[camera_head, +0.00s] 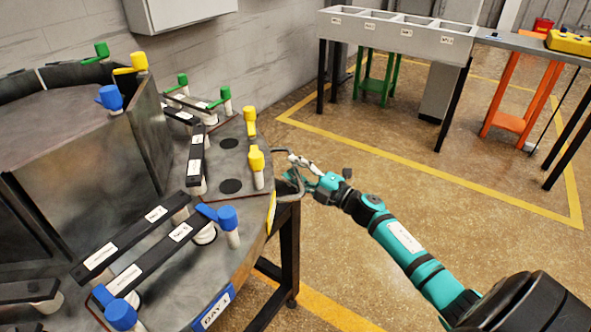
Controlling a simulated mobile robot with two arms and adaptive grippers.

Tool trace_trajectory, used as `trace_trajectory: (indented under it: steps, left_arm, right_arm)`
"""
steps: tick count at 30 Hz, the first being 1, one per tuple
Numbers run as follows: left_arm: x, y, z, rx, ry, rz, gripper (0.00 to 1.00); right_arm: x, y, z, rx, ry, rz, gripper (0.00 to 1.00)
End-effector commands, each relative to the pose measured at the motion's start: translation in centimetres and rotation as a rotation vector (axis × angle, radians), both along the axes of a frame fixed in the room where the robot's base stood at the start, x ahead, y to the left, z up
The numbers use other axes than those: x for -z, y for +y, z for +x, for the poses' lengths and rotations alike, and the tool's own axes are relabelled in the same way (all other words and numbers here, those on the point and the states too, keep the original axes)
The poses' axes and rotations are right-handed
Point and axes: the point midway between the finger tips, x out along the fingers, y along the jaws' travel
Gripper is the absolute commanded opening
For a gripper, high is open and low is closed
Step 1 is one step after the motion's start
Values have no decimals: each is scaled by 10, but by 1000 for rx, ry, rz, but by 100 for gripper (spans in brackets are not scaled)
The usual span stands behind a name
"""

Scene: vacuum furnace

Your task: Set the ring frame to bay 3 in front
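The ring frame is a round, dark grey turntable (262,205) at the left, with a blue-and-white "BAY 1" label (212,309) on its near rim. It carries black labelled bars (128,238) on white posts. Blue clamps (229,220), yellow clamps (256,160) and green clamps (226,95) stand in groups around it. No bay 3 label is readable in view. My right gripper (291,170) is at the rim's right side beside the yellow clamps, its fingers apart. A grey metal loop (290,192) shows there; contact is unclear. My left gripper is not in view.
A dark walled structure (85,150) rises in the middle of the ring. A grey bench with open bins (395,36) stands at the back, with an orange stool (512,110) and a green stool (376,78). The floor between, with yellow lines, is clear.

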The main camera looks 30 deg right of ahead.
Motion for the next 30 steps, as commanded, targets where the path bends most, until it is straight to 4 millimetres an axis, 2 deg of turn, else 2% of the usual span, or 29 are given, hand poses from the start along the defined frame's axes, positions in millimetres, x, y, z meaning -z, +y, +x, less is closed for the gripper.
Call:
trace_trajectory:
  steps: [3,12,30]
  left_arm:
    - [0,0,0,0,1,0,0]
    - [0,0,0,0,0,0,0]
    - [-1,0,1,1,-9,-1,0]
  right_arm:
    - [0,0,0,0,0,1,37]
    - [0,0,0,0,0,1,0]
    - [-2,5,0,6,-2,1,0]
